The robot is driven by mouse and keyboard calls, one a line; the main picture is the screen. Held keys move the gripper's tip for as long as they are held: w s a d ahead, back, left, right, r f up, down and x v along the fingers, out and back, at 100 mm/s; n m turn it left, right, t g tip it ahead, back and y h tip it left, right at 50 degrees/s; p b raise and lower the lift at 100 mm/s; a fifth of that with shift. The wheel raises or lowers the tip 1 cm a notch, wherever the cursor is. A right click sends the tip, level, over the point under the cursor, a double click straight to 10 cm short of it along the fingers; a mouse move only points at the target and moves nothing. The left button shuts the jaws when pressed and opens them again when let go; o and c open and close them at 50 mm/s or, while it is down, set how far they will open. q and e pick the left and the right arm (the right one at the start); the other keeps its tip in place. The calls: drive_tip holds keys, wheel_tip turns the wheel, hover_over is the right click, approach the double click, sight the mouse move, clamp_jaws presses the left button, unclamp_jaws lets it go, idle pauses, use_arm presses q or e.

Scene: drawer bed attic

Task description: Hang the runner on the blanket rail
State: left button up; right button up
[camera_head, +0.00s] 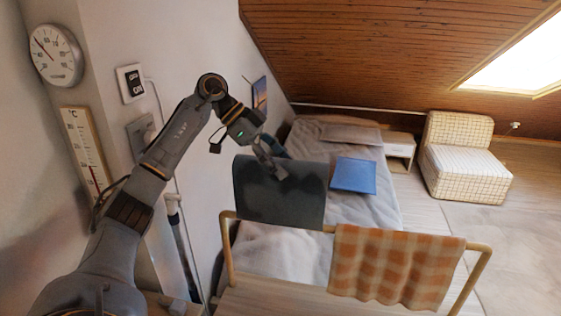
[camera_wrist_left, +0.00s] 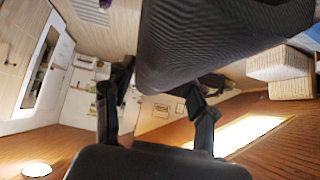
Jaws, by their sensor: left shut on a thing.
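The runner, a dark grey-green cloth (camera_head: 300,205), hangs from my left gripper (camera_head: 272,172), which is shut on it near its top edge. In the left wrist view the ribbed dark cloth (camera_wrist_left: 215,40) fills the top middle, close to the fingers. The blanket rail is a light wooden bar on bent legs (camera_head: 480,262) in the front of the head view. The runner's lower edge covers the left part of the bar; I cannot tell whether it touches it. My right gripper is not in view.
An orange checked cloth (camera_head: 395,268) hangs over the right part of the rail. A bed (camera_head: 385,205) with a blue folded item (camera_head: 353,176) lies behind. The wall with a thermometer (camera_head: 88,150) stands close on the left. A checked armchair (camera_head: 465,165) is at the back right.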

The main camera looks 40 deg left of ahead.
sight(280, 198)
use_arm(q)
drive_tip(key=shift+f+b, duration=1.5)
drive_tip(key=shift+f, duration=1.4)
drive_tip(key=shift+f+b, duration=1.3)
drive_tip(key=shift+f, duration=1.05)
drive_tip(key=shift+f+b, duration=1.3)
drive_tip(key=shift+f, duration=1.4)
drive_tip(key=o, duration=1.7)
